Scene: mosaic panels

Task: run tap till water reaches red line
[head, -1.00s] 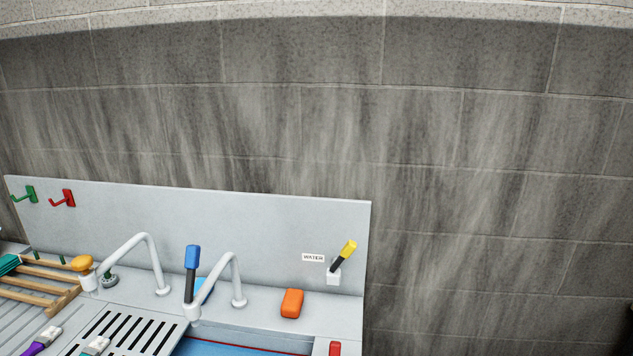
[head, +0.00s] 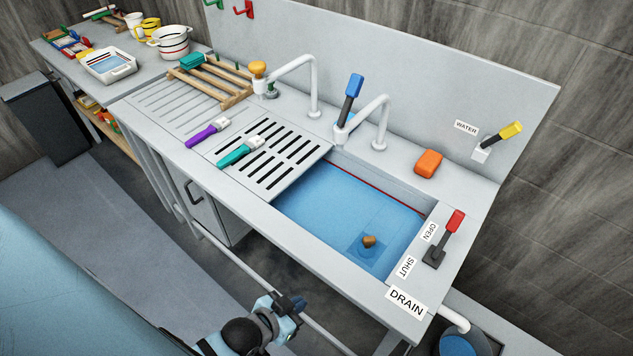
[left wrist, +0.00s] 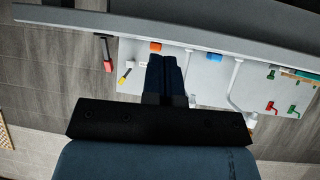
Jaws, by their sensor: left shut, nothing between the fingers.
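The sink basin (head: 345,205) has a blue interior, and a red line (head: 385,188) runs along its back wall. One grey spout (head: 378,115) has a blue-handled lever (head: 351,95); another (head: 308,75) has an orange knob (head: 258,69). No stream shows at either spout. A yellow-handled lever (head: 505,135) beside the WATER label tilts right. The red-handled drain lever (head: 447,232) leans back beside OPEN. My left gripper (head: 290,304) is shut and empty, in front of the sink; its fingers show in the left wrist view (left wrist: 165,75). My right gripper is out of view.
A brown lump (head: 369,241) lies in the basin. An orange block (head: 428,163) sits on the back ledge. Purple (head: 207,132) and teal (head: 240,151) brushes lie left of the basin. A rail (head: 270,285) runs along the front. A bucket (head: 462,343) stands at lower right.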

